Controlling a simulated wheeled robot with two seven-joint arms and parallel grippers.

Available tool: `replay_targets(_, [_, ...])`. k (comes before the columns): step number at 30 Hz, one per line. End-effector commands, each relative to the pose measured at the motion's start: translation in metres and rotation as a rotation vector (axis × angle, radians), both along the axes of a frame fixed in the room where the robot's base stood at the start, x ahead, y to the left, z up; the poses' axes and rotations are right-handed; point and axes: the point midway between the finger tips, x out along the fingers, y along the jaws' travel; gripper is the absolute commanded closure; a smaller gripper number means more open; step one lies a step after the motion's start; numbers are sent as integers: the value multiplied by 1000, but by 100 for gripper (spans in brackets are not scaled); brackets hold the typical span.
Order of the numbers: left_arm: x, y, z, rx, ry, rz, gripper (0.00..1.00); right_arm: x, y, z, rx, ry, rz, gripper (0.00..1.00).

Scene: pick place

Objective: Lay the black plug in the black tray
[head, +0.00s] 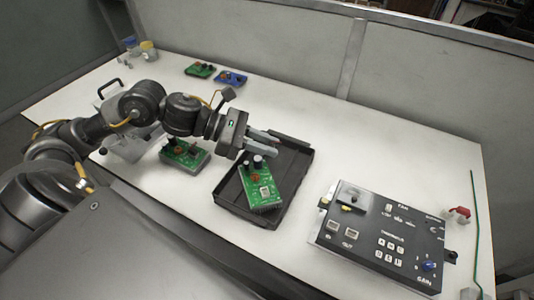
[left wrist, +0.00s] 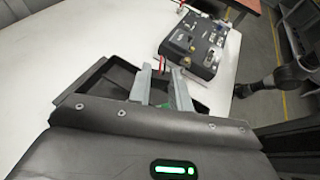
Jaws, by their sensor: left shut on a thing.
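The black tray (head: 294,192) lies on the white table, and it also shows in the left wrist view (left wrist: 97,80). A green circuit board (head: 262,190) is over the tray, below my left gripper. My left gripper (head: 276,146) is above the tray's far part, pointing right; its fingers also show in the left wrist view (left wrist: 162,85). I cannot pick out the black plug. At the right of the left wrist view a dark arm end (left wrist: 250,88) appears, too unclear to read its jaws.
A black control box (head: 380,238) with knobs and switches stands right of the tray. Another green board (head: 183,152) is left of it. Small red-green and blue boards (head: 230,78) and jars (head: 148,50) lie at the back left. Table beyond the tray is clear.

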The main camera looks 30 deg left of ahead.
Motion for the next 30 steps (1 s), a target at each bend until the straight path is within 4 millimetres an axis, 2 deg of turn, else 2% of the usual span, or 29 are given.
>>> replay_targets(3, [23, 12, -7, -4, 2, 5, 100, -12, -8, 3, -8, 7, 2, 58])
replay_targets(6, [42, 23, -16, -6, 3, 4, 100, -14, -6, 6, -5, 6, 2, 58])
replay_targets(12, [68, 38, -54, -3, 2, 2, 100, -15, -2, 9, 0, 6, 1, 58])
replay_targets(16, [77, 43, -67, -3, 0, 0, 100, -15, -1, 9, 3, 7, 0, 58])
replay_targets(24, [82, 47, -76, -1, -2, 1, 100, -15, -1, 10, 3, 7, -1, 58])
replay_targets(30, [84, 48, -101, -3, 2, 1, 100, -15, 2, 20, 7, 6, -1, 58])
